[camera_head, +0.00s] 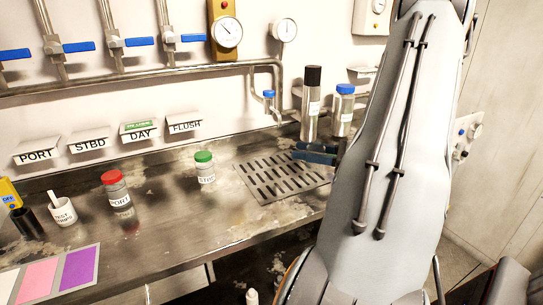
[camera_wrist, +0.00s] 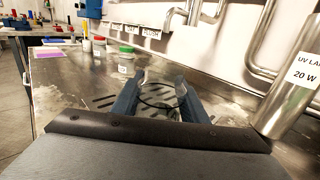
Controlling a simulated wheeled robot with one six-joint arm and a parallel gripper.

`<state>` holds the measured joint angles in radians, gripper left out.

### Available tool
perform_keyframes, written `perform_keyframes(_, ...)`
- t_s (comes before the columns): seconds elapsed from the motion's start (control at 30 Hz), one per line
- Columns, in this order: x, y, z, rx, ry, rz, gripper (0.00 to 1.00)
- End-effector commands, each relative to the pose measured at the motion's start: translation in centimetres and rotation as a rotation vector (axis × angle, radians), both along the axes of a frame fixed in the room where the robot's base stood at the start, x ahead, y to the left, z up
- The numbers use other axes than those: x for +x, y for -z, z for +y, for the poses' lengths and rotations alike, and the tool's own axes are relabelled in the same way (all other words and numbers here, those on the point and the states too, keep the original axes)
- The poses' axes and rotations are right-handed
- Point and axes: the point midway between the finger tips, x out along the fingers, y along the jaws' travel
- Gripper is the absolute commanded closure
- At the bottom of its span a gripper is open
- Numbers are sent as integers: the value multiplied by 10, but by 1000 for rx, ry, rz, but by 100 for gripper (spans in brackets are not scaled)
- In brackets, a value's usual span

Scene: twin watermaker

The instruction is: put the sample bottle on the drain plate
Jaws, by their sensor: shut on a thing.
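The drain plate (camera_head: 262,183) is a slotted metal plate set in the bench, right of the green-capped jar. It also shows in the wrist view (camera_wrist: 100,102), below and around my gripper. My gripper (camera_head: 318,153) has dark blue fingers at the plate's back right, partly hidden by my arm. In the wrist view my gripper (camera_wrist: 160,100) is shut on a clear glass vessel, which looks like the sample bottle (camera_wrist: 160,78). The bottle is over the slotted area; I cannot tell whether its base touches the plate. In the head view I cannot make it out.
Behind the plate stand a black-topped cylinder (camera_head: 310,110) and a blue-capped container (camera_head: 343,108). A green-capped jar (camera_head: 205,168) and a red-capped jar (camera_head: 117,190) stand to the left. A steel UV lamp cylinder (camera_wrist: 292,85) is close at right in the wrist view.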

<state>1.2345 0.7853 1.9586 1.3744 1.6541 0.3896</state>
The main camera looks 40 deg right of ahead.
Motion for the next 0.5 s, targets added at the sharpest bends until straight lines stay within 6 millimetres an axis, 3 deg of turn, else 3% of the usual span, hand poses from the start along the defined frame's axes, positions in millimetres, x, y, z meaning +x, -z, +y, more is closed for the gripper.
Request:
perform_keyframes(0.3, 66, -2, 42, 1, -6, 1, 85)
perform_keyframes(0.5, 92, -1, 57, 1, -3, 1, 85)
